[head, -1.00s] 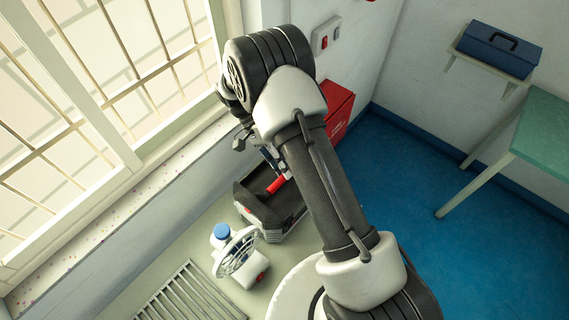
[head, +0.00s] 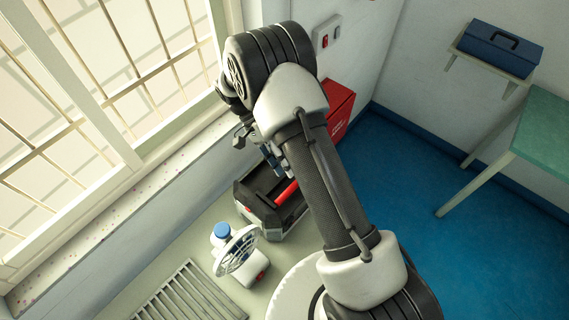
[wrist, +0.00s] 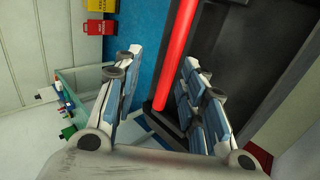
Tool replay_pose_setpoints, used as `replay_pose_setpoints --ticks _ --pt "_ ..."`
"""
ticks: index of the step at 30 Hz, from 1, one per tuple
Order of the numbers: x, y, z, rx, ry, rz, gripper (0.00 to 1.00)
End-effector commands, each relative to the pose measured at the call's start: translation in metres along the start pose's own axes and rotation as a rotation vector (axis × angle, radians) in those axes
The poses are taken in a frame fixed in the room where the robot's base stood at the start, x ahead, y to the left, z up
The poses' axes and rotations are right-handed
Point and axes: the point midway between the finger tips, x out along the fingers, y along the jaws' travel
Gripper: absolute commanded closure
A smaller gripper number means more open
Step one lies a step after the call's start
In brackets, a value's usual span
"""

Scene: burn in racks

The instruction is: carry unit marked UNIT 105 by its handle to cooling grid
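A dark open-topped unit with grey corners and a red bar handle (head: 287,192) stands on the pale bench; its body (head: 258,208) is partly behind my arm. No UNIT 105 marking is readable. In the wrist view the red handle (wrist: 178,55) runs lengthwise between the two fingers, nearer the right one. My gripper (wrist: 160,60) is open, with a clear gap on the left side of the handle. In the head view my gripper (head: 275,160) is above the unit's far side, partly hidden by my arm. The slatted metal cooling grid (head: 190,295) lies empty at the bottom.
A white fan (head: 238,252) and a blue-capped bottle (head: 222,232) stand between unit and grid. A red box (head: 339,108) is behind the unit. The window wall borders the left. A blue toolbox (head: 499,48) sits on a shelf, with a green table (head: 545,135) at right.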

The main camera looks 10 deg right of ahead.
Motion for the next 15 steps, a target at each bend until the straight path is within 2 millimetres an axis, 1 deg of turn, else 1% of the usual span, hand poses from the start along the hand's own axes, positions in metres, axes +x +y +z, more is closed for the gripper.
replay_pose_setpoints --ticks 9,15 --pt "-0.044 0.04 0.0 0.002 0.001 -0.004 0.62" --pt "-0.063 0.059 0.0 0.0 0.001 -0.003 0.62"
